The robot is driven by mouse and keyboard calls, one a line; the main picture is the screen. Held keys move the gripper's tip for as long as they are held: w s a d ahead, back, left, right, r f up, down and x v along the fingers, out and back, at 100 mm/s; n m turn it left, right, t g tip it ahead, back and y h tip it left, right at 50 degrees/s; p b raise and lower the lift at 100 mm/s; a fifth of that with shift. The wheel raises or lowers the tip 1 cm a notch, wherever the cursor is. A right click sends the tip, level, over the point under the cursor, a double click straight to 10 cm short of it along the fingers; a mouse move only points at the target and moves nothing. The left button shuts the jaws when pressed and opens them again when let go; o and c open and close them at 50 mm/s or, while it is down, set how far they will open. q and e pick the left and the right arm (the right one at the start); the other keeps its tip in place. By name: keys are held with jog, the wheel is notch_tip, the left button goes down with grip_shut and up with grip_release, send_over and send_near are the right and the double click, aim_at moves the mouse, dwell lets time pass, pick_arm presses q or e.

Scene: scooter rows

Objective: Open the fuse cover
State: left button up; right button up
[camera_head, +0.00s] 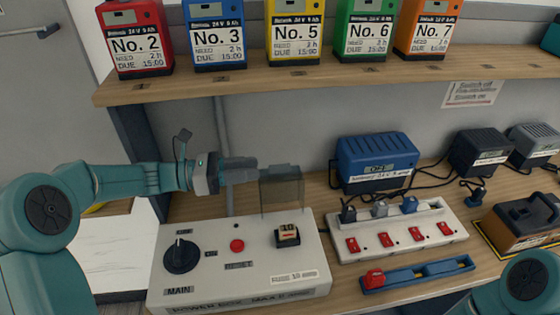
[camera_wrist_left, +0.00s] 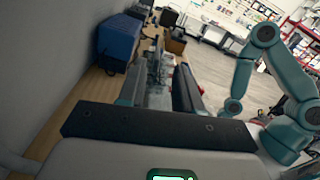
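The clear smoky fuse cover (camera_head: 282,194) stands upright over the far side of the power box (camera_head: 210,277). The fuse (camera_head: 288,234) sits uncovered in its dark holder in front of it. My left gripper (camera_head: 250,169) is level with the cover's top edge, just left of it. In the left wrist view its two fingers (camera_wrist_left: 158,88) are apart, with a greyish shape in the gap; I cannot tell whether they touch the cover. My right arm shows at the lower right, but its gripper is out of frame.
The power box has a black MAIN knob (camera_head: 181,255) and a red reset button (camera_head: 237,245). To the right are a switch strip (camera_head: 400,245), a blue tray (camera_head: 419,274) and a blue charger (camera_head: 376,160). A battery shelf (camera_head: 330,78) runs above.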

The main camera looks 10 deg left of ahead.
aim_at(280, 165)
pick_arm(q)
jog(key=x, duration=0.7)
jog(key=shift+w+a+f, duration=0.15)
jog(key=shift+w, duration=0.1)
jog(key=shift+s+d+p, duration=0.2)
jog(key=shift+d+p, duration=0.1)
jog(key=shift+d, duration=0.1)
jog(key=shift+w, duration=0.3)
jog(key=shift+s, duration=0.15)
grip_shut()
